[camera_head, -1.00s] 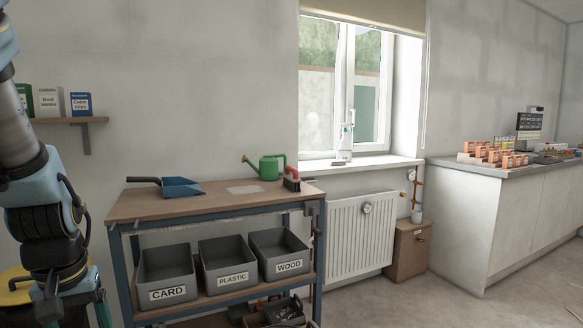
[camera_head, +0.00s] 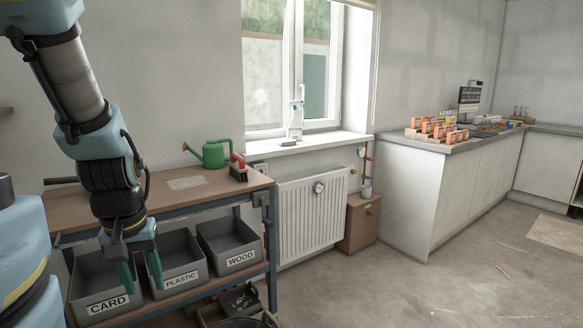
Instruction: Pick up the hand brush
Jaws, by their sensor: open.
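The hand brush (camera_head: 238,172), with a red handle and dark bristles, stands on the right end of the wooden workbench top (camera_head: 215,188). It is just right of a green watering can. My gripper (camera_head: 140,284) hangs at the left, pointing down, in front of the bench and lower than its top in the picture. Its two green fingers are apart with nothing between them. The gripper is well to the left of the brush and does not touch it.
The green watering can (camera_head: 212,153) stands close beside the brush. Grey bins marked CARD, PLASTIC and WOOD (camera_head: 228,243) sit on the shelf below.

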